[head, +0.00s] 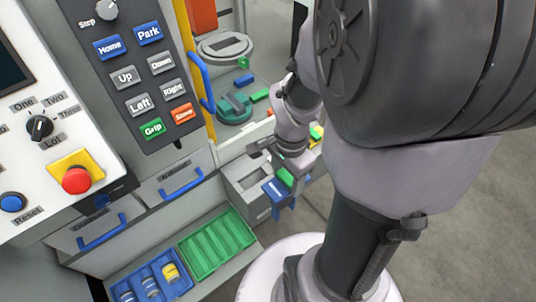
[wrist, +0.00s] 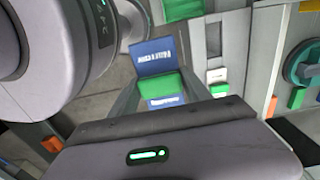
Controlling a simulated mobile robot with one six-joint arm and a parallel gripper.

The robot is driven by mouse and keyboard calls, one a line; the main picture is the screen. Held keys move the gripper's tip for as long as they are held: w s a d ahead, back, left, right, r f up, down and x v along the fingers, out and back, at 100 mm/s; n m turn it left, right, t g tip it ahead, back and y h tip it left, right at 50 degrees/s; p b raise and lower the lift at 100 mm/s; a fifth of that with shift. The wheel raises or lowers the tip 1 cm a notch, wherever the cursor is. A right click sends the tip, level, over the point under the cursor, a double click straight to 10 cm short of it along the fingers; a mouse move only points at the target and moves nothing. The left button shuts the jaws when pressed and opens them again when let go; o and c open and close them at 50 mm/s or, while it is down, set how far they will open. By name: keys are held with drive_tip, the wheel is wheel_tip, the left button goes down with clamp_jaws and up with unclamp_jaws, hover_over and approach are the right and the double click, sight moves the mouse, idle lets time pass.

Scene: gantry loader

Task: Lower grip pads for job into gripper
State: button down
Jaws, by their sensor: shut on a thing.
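My gripper (head: 284,168) is at the grey bin unit (head: 240,172) beside the machine's front. It is shut on a small green block (head: 287,178), which also shows between the fingers in the wrist view (wrist: 160,88). A blue piece with white lettering (wrist: 155,56) lies just beyond the green block; it is also by the gripper in the head view (head: 275,190). The lettering is too small to read surely. The fingertips are partly hidden by the gripper body in the wrist view.
A control panel with Home, Park, Up, Down and Grip keys (head: 152,128) stands at the left. A red stop button (head: 76,180) is on the white console. A green slotted tray (head: 216,243) and a blue tray with small jars (head: 130,277) lie in front. Open floor is at the right.

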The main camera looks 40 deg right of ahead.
drive_tip(key=shift+s, duration=1.1)
wheel_tip(320, 180, up, 19)
drive_tip(key=p, duration=1.5)
drive_tip(key=shift+p, duration=0.4)
drive_tip(key=shift+w+f, duration=0.1)
drive_tip(key=shift+w, duration=0.05)
